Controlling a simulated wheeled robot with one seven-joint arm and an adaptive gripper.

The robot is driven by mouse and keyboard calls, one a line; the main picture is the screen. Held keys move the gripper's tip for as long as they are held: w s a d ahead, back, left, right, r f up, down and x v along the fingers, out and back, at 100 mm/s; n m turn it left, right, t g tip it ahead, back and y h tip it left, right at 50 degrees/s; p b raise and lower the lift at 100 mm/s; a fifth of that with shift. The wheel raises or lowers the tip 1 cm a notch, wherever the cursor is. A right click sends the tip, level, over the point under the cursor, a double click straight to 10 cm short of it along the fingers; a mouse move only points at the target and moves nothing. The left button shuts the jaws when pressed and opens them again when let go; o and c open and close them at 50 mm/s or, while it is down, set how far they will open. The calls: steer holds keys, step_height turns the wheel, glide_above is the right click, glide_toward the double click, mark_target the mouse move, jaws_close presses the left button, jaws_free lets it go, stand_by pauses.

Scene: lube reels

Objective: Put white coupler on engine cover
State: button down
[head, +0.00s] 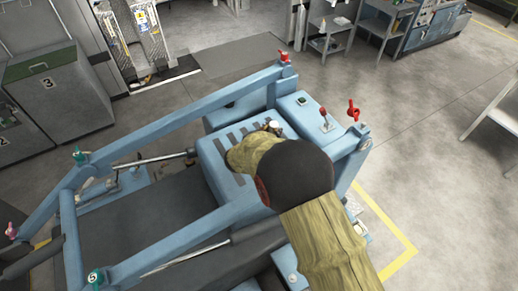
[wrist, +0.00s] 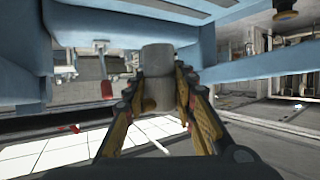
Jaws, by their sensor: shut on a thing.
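The engine cover (head: 216,163) is the light-blue panel with dark slots in the middle of the machine in the head view. My gripper (wrist: 160,82) is shut on the white coupler (wrist: 157,62), a pale grey-white cylinder held upright between the two fingertips in the wrist view. In the head view a small pale piece of the coupler (head: 274,126) shows past my arm, over the far right part of the cover. My arm hides most of the gripper and part of the cover there. I cannot tell whether the coupler touches the cover.
Blue frame bars (head: 190,118) run along both sides of the cover. A red lever (head: 323,115) and red knobs (head: 353,110) stand at the right. Grey cabinets (head: 60,95) are at the left. The floor at the right is mostly clear.

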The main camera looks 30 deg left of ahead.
steer(key=shift+w+f, duration=0.1)
steer(key=shift+f, duration=0.2)
step_height(320, 180, down, 10)
steer(key=shift+r, duration=0.1)
stand_by(0.3)
steer(key=shift+b, duration=0.35)
steer(key=c, duration=1.5)
jaws_free()
steer(key=shift+f, duration=0.2)
steer(key=shift+o, duration=0.2)
steer(key=shift+r, duration=0.2)
steer(key=v, duration=0.7)
steer(key=shift+s+r, duration=0.1)
steer(key=shift+s, duration=0.15)
